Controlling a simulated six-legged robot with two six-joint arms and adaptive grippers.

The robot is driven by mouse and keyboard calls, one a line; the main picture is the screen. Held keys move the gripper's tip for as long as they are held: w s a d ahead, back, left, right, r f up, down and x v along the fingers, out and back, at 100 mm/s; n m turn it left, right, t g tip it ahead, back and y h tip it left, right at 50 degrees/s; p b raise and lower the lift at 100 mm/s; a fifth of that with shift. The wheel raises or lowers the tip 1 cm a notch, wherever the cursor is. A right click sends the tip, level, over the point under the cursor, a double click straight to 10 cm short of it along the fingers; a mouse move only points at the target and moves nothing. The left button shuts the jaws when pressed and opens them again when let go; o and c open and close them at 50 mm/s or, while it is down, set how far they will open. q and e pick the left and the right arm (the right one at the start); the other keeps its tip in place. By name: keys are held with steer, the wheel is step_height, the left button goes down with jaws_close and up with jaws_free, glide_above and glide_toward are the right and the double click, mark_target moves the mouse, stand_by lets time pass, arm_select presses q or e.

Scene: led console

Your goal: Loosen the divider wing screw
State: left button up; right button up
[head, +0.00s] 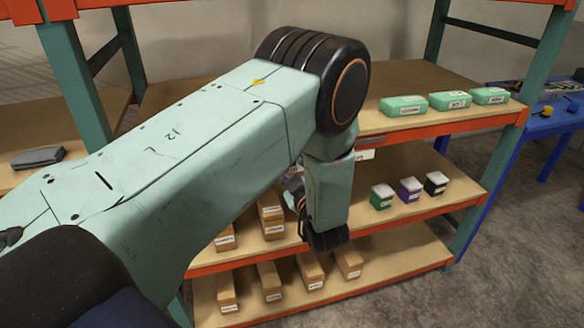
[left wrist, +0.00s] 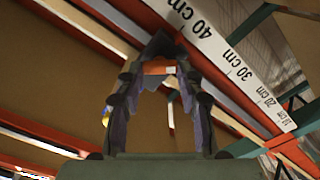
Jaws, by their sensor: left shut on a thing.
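My left gripper (left wrist: 160,50) points up under a shelf board in the left wrist view. Its two fingers converge at the tips and are shut on a small dark part, which I take to be the divider wing screw; its shape is hard to make out between the tips. A white ruler strip (left wrist: 225,60) with centimetre marks runs along the shelf just right of the fingertips. In the head view my left arm crosses the picture and hides most of the gripper and the screw. My right gripper is in neither view.
Green boxes (head: 449,100) stand on the upper shelf. Small green, purple and black-sided boxes (head: 410,190) stand on the middle shelf. Brown boxes (head: 310,271) stand on the lower shelves. A dark folded item (head: 38,157) lies at left. A blue table (head: 545,121) stands at right.

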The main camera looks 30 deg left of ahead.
arm_select(q)
steer(key=n+b, duration=0.1)
steer(key=n, duration=0.3)
steer(key=shift+n, duration=0.4)
steer(key=n+b, duration=0.1)
steer(key=n, duration=0.2)
steer(key=shift+n+b, duration=0.3)
steer(key=n+b, duration=0.2)
steer(key=n, duration=0.2)
steer(key=shift+w+n, duration=0.1)
steer(key=shift+n, duration=0.2)
steer(key=n+b, duration=0.2)
steer(key=n, duration=0.1)
steer(key=shift+f+n, duration=0.1)
steer(key=shift+n, duration=0.2)
steer(key=n+b, duration=0.3)
steer(key=shift+n, duration=0.3)
steer(key=n+b, duration=0.6)
steer(key=b, duration=0.1)
steer(key=shift+w+f, duration=0.1)
steer(key=shift+n+b, duration=1)
steer(key=shift+b, duration=0.05)
